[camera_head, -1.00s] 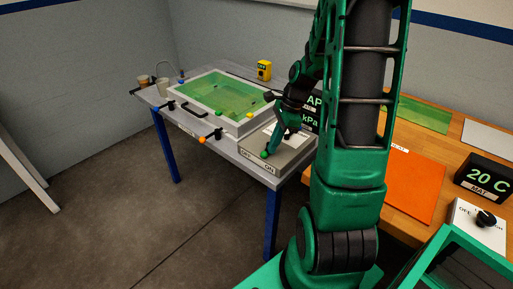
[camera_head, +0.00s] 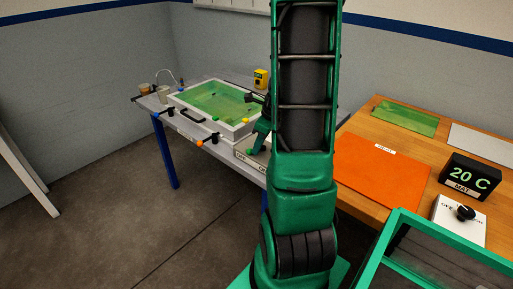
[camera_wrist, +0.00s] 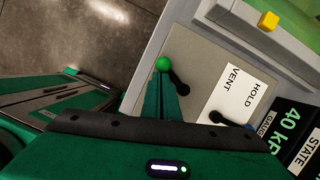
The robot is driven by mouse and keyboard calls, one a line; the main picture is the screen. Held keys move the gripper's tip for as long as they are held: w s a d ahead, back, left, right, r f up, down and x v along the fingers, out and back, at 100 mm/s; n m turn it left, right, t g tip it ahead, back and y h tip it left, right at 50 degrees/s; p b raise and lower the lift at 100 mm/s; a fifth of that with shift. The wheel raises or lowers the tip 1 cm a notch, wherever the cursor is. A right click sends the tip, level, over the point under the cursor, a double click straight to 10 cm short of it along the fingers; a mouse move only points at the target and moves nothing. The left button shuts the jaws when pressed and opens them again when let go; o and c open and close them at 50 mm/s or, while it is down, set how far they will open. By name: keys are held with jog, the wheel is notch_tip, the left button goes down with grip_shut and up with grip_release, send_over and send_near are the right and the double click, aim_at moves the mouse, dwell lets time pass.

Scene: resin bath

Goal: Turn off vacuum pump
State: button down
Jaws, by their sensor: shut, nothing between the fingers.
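The pump switch box (camera_head: 249,163) is a grey box at the front right of the resin bath table, with OFF and ON lettering partly hidden by my arm. In the wrist view its grey top (camera_wrist: 192,58) carries a green ball (camera_wrist: 163,64) and a short black lever (camera_wrist: 179,84). My gripper (camera_wrist: 166,82) is shut and empty. Its fingertips lie just below the green ball and beside the black lever in the picture; I cannot tell whether they touch. My gripper also shows small in the head view (camera_head: 254,146), low over the box.
A VENT/HOLD label (camera_wrist: 236,92) and a second black lever (camera_wrist: 216,117) sit close by. The gauge display (camera_wrist: 283,121) reads 40 kPa. The green resin bath (camera_head: 215,98) lies behind. A 20 C display (camera_head: 468,176) and black knob (camera_head: 465,212) stand on the right bench.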

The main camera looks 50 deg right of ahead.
jog(key=shift+w+a, duration=0.15)
jog(key=shift+w, duration=0.3)
dwell(0.5)
jog(key=shift+s, duration=0.1)
jog(key=shift+s, duration=0.35)
jog(key=s, duration=0.3)
jog(key=shift+r, duration=0.35)
jog(key=a+v, duration=0.1)
jog(key=v, duration=0.9)
jog(key=shift+s+a, duration=0.1)
